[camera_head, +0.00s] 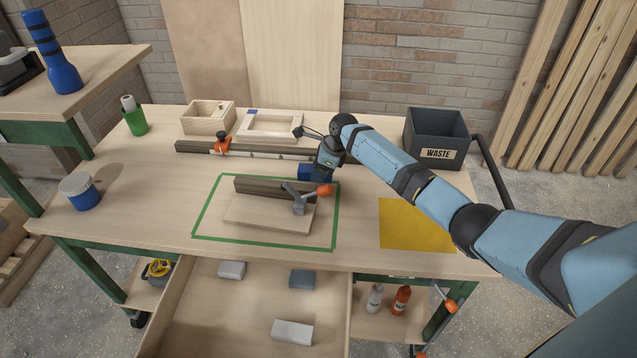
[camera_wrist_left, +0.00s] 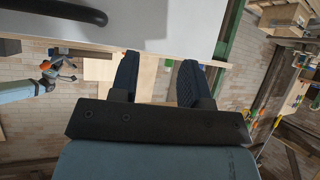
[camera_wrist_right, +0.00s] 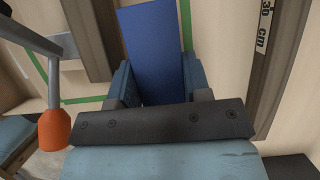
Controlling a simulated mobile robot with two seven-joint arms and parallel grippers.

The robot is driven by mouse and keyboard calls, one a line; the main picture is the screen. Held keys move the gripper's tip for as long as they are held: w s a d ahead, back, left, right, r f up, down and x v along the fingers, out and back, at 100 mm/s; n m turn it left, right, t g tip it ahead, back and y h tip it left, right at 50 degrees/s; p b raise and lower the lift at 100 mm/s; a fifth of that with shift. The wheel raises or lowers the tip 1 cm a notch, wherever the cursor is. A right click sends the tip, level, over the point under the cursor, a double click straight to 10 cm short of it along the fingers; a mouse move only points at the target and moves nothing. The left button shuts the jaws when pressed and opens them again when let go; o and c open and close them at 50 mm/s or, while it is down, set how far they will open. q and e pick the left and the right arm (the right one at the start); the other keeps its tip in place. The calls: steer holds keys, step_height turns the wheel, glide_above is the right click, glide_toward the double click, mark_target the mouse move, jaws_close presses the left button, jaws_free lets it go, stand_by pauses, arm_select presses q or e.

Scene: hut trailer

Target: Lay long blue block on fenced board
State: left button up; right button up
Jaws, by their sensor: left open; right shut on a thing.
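The long blue block (camera_head: 309,173) is in my right gripper (camera_head: 322,166), behind the right end of the fenced board. The right wrist view shows the block (camera_wrist_right: 152,45) between both fingers of my right gripper (camera_wrist_right: 156,75). I cannot tell whether it touches the table. The fenced board (camera_head: 262,218) is a pale board inside a green tape outline, with a dark wooden fence (camera_head: 262,187) along its back. A grey clamp with an orange handle (camera_head: 324,190) sits at its right end. My left gripper (camera_wrist_left: 156,80) is open and empty in the left wrist view, away from the board.
A dark rail with a scale (camera_head: 250,153) runs behind the board, with wooden trays (camera_head: 209,117) beyond it. A waste bin (camera_head: 436,138) stands back right. A yellow mat (camera_head: 412,222) lies at right. An open drawer (camera_head: 255,315) juts out in front.

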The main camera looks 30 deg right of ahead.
steer(key=shift+f, duration=2.3)
steer(key=o, duration=0.7)
steer(key=shift+f, duration=0.15)
steer(key=shift+o, duration=0.2)
